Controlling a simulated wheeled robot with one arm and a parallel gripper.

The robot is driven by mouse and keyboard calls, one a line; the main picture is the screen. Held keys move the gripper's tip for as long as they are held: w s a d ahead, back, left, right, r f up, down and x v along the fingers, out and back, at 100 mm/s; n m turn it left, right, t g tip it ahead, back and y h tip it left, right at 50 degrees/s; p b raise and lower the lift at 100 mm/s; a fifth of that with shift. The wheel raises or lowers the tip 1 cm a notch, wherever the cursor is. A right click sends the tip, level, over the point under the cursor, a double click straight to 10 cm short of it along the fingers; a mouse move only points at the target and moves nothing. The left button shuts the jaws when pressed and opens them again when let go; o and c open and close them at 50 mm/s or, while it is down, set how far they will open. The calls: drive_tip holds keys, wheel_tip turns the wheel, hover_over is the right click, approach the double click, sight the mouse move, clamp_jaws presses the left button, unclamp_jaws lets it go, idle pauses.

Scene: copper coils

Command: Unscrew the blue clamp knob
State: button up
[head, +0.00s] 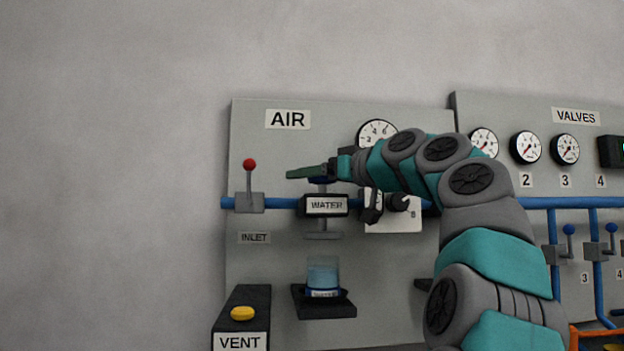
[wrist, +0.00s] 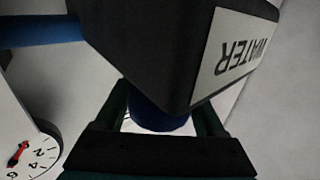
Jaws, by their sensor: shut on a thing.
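The blue clamp knob (wrist: 158,118) sits between the fingers of my gripper (wrist: 163,108) in the wrist view, against the black clamp block (wrist: 140,45) labelled WATER. In the head view a sliver of the blue knob (head: 320,181) shows just above the black WATER block (head: 325,206) on the blue pipe. My gripper (head: 309,173) reaches in from the right, its dark green fingers level at the knob. It is shut on the knob. The fingers hide most of the knob in the head view.
A red-topped lever (head: 249,182) stands left of the clamp. A white box with a black knob (head: 396,203) is close on the right, near my arm. Below are a blue-filled cup (head: 323,275) on a black shelf (head: 325,311) and a VENT box (head: 243,311) with a yellow button.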

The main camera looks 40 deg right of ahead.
drive_tip(key=shift+a+r+n+y+p, duration=0.15)
drive_tip(key=shift+a+n+y+p, duration=0.1)
drive_tip(key=shift+n+y+p, duration=0.5)
drive_tip(key=shift+f+g+y, duration=0.2)
drive_tip(key=shift+g+y, duration=0.1)
drive_tip(key=shift+y, duration=0.25)
drive_tip(key=shift+f+n, duration=0.1)
drive_tip(key=shift+n, duration=0.15)
drive_tip(key=o, duration=1.3)
drive_tip(key=shift+o, duration=0.2)
drive_tip(key=shift+s, duration=0.2)
drive_tip(key=v, duration=0.7)
drive_tip(key=shift+s+d, duration=0.15)
drive_tip(key=shift+s, duration=0.1)
